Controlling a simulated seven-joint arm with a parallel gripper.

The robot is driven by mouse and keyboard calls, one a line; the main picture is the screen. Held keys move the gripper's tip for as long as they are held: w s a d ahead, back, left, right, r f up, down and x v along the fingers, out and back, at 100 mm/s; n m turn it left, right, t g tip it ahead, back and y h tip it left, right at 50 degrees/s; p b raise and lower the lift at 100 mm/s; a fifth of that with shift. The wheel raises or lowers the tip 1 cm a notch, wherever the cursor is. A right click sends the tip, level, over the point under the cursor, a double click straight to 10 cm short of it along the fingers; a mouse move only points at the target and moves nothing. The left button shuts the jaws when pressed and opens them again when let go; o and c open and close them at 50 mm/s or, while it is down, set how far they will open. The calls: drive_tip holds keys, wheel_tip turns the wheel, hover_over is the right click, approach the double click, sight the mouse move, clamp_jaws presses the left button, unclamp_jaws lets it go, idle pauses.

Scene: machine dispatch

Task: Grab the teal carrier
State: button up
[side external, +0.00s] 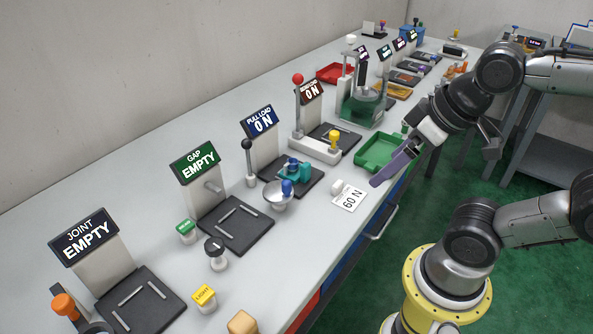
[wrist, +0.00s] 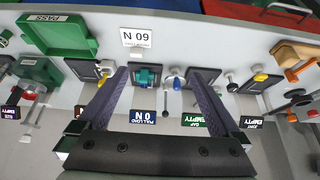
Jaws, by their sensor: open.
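The teal carrier (side external: 299,171) sits on the black pad of the PULL LOAD station in the side view, next to a blue-topped metal cup. It also shows in the wrist view (wrist: 147,76), between my fingers in the picture, nearer the left one. My gripper (side external: 380,179) is open and empty, with purple fingers, above the bench's front edge. It is to the right of the carrier in the side view and apart from it. In the wrist view both fingers of my gripper (wrist: 158,72) are spread wide. The far finger is hidden in the side view.
A metal cup with blue knob (side external: 281,193) stands close beside the carrier. Signs, a black-knobbed lever (side external: 248,160) and a yellow-knobbed piece (side external: 334,139) stand around.

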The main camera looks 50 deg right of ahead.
drive_tip(key=w+r+m+g, duration=0.1)
drive_tip(key=w+r+m, duration=0.6)
drive_tip(key=m, duration=0.4)
drive_tip(key=m+g, duration=0.4)
drive_tip(key=m, duration=0.3)
hover_over(297, 163)
wheel_tip(297, 163, down, 6)
drive_tip(key=r, duration=0.1)
drive_tip(key=shift+g, duration=0.3)
wheel_tip(297, 163, down, 10)
drive_tip(key=shift+d+f, duration=0.1)
drive_tip(key=shift+f, duration=2.85)
drive_tip(key=shift+c, duration=0.3)
